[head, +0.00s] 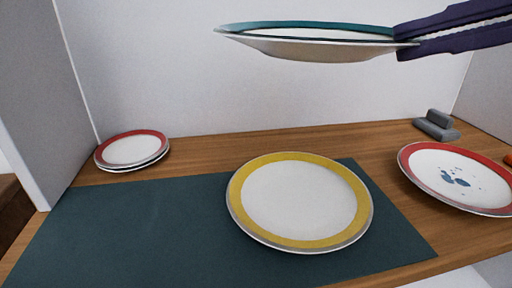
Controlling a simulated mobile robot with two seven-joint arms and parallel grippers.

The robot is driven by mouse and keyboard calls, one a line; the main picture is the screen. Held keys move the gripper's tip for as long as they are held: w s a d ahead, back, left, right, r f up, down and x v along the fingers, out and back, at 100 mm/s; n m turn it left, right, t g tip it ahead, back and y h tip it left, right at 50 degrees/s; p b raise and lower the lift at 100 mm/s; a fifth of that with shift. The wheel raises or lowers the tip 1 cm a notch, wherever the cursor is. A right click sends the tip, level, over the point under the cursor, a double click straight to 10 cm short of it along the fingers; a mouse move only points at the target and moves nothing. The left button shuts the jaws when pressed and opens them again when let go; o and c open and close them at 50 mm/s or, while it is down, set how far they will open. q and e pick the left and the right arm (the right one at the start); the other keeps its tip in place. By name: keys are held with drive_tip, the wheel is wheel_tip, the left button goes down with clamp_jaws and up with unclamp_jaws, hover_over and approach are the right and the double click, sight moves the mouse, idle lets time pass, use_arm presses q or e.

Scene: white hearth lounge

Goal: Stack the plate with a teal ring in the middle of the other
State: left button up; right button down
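The plate with a teal ring (308,42) is in the air at the top of the head view, seen almost edge-on. My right gripper (408,42) comes in from the right and is shut on this plate's right rim. The plate with a yellow ring (300,200) lies flat on the dark teal mat below, and its white middle is bare. The raised plate is well above it and apart from it, farther up in the picture. My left gripper is not in view.
Stacked red-ringed plates (132,149) stand at the back left. A red-ringed plate with blue spots (458,178) lies at the right, with a grey object (436,125) behind it. The mat (120,230) is clear left of the yellow plate. White walls enclose the wooden surface (240,145).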

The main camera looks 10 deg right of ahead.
drive_tip(key=f, duration=0.1)
drive_tip(key=b, duration=0.4)
hover_over(364, 250)
wheel_tip(364, 250, down, 16)
drive_tip(key=shift+w+a+r, duration=0.1)
drive_tip(key=shift+r, duration=0.1)
wheel_tip(364, 250, down, 4)
drive_tip(key=shift+r+b, duration=0.15)
drive_tip(key=shift+b, duration=0.25)
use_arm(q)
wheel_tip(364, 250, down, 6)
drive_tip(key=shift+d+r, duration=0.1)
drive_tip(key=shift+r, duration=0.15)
use_arm(e)
drive_tip(key=shift+f, duration=0.35)
drive_tip(key=c, duration=1.3)
unclamp_jaws()
drive_tip(key=shift+f, duration=0.1)
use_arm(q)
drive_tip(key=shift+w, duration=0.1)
use_arm(e)
drive_tip(key=shift+o, duration=1.3)
